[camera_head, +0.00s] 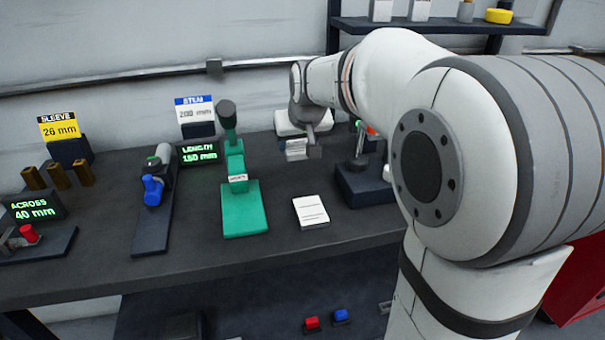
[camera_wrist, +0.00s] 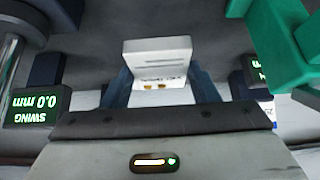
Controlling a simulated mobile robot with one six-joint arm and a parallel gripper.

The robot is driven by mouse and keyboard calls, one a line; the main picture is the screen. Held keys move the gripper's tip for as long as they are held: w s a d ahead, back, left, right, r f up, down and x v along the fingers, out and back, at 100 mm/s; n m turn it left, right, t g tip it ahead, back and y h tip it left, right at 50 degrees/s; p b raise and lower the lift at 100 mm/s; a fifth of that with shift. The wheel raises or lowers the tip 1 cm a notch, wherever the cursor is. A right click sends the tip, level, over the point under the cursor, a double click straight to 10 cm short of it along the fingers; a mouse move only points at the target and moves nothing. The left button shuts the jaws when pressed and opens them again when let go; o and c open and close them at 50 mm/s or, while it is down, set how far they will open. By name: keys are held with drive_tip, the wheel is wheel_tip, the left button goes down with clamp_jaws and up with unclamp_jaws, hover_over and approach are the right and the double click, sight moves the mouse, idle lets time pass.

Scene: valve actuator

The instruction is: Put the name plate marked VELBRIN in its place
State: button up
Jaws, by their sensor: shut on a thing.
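My gripper (camera_head: 312,145) is over the back of the bench, to the right of the green press-like stand. In the wrist view its two blue-grey fingers (camera_wrist: 161,92) are shut on a white plate or block (camera_wrist: 161,50). A pale block (camera_head: 296,150) shows by the gripper in the head view. I cannot make out a place for the name plate.
The green stand (camera_head: 243,212) and a blue-handled fixture (camera_head: 153,190) are left of the gripper. A white card (camera_head: 311,212) lies in front. A dark-based device (camera_head: 362,188) stands right. A SWING display (camera_wrist: 35,106) reads 0.0 mm. Bare bench lies around the card.

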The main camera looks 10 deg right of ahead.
sight(296, 178)
drive_tip(key=shift+f+b, duration=0.7)
drive_tip(key=shift+f, duration=3.5)
drive_tip(key=o, duration=1)
drive_tip(key=shift+o, duration=0.2)
drive_tip(key=shift+r, duration=0.3)
drive_tip(key=p+v, duration=0.2)
drive_tip(key=v, duration=0.9)
drive_tip(key=s+f+g, duration=0.2)
drive_tip(key=s+f, duration=0.4)
drive_tip(key=s, duration=0.4)
drive_tip(key=s+f+g, duration=0.2)
drive_tip(key=s+f, duration=0.4)
drive_tip(key=s, duration=0.5)
drive_tip(key=shift+a+f+g, duration=0.2)
drive_tip(key=shift+a+g, duration=0.05)
drive_tip(key=shift+g, duration=0.15)
drive_tip(key=shift+r, duration=0.1)
